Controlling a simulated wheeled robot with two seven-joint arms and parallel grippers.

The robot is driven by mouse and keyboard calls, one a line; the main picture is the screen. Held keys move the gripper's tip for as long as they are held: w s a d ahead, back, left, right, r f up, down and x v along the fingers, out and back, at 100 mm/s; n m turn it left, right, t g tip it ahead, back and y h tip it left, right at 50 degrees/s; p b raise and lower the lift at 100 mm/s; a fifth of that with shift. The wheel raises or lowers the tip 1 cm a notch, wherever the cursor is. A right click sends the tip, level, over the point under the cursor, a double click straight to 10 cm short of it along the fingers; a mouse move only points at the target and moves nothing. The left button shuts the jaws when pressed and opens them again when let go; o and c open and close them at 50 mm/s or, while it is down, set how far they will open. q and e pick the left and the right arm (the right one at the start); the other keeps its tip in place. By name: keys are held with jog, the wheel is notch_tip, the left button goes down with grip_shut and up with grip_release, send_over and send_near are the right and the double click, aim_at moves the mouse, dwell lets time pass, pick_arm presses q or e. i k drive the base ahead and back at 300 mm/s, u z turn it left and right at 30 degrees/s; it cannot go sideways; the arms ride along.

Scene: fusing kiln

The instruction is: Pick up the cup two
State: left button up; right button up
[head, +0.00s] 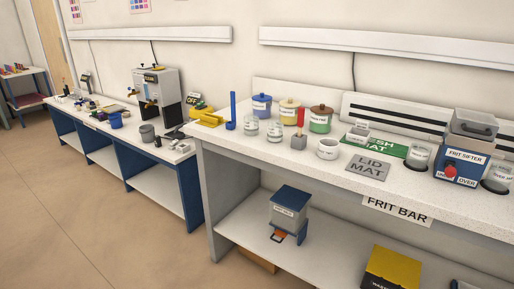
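Two small clear cups stand side by side near the left end of the frit bar: a left cup (251,125) and a right cup (274,131). A white open cup (327,149) stands farther right, near the front edge. Two more clear labelled cups are by the sifter: one to its left (419,157) and one to its right (497,177). The labels are too small to tell which is cup two. Neither of my grippers is in view.
Lidded jars stand behind: blue (261,105), cream (289,110) and green (320,119). A red-handled tool (300,123) stands in a grey block. The grey lid mat (368,168) is empty. The frit sifter (460,164) is at right. A second bench (145,160) stands left.

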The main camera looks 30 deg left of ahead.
aim_at(275, 127)
jog(key=z, duration=0.25)
jog(key=k, duration=0.35)
jog(key=u, duration=1.6)
jog(key=i, duration=0.8)
jog(key=u, duration=0.1)
